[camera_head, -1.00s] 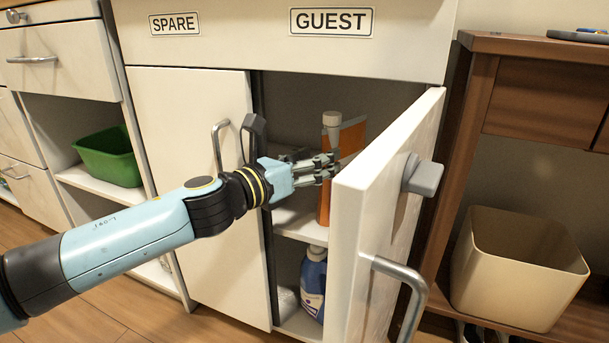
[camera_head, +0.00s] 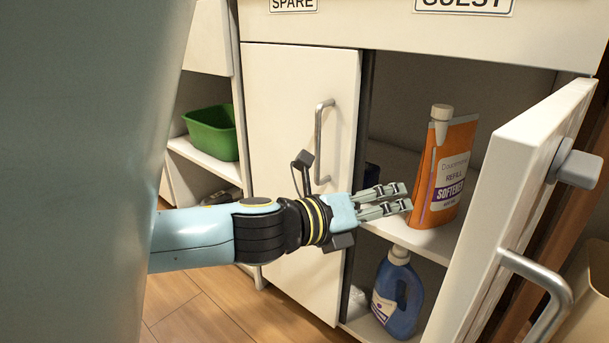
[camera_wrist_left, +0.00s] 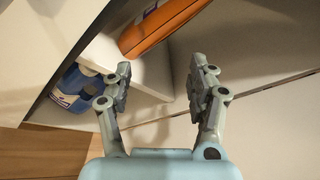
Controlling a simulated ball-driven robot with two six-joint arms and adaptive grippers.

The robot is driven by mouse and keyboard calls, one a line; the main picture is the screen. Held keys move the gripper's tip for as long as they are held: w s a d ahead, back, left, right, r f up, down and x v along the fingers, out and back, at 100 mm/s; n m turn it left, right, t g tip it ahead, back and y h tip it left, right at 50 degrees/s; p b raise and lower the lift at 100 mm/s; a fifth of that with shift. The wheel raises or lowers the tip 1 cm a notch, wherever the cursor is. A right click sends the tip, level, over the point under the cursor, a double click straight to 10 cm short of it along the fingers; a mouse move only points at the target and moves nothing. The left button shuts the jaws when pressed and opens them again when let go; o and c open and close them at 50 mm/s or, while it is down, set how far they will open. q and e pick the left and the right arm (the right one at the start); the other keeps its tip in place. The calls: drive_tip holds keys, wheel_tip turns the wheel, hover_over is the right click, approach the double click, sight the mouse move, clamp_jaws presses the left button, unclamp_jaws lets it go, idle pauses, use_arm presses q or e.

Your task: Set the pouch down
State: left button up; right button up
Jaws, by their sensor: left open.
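The orange softener refill pouch (camera_head: 444,175) with a pale spout cap stands upright on the upper shelf (camera_head: 405,236) inside the open cabinet. My left gripper (camera_head: 409,198) is open and empty just left of the pouch, in front of the cabinet opening. In the left wrist view the gripper (camera_wrist_left: 165,85) shows spread fingers with nothing between them, and part of the orange pouch (camera_wrist_left: 160,25) lies beyond them, apart from the fingertips. My right gripper is out of view.
The open white door (camera_head: 525,190) with a bar handle stands to the right. A blue bottle (camera_head: 398,295) stands on the lower shelf. The closed door (camera_head: 290,110) is on the left. A green bin (camera_head: 211,132) sits on a shelf farther left.

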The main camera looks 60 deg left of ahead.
use_arm(q)
drive_tip(key=s+d+f+n+g, duration=0.3)
drive_tip(key=s+f+n, duration=0.3)
drive_tip(key=s+n, duration=0.4)
drive_tip(key=s+d+f+n+g, duration=0.2)
drive_tip(key=s+f+n, duration=0.5)
drive_tip(key=s+n, duration=0.4)
drive_tip(key=d+n, duration=0.1)
drive_tip(key=n, duration=0.4)
drive_tip(key=shift+s+d+f+g+y, duration=0.15)
drive_tip(key=shift+s+d+g+y, duration=0.1)
drive_tip(key=shift+d+g+y, duration=0.15)
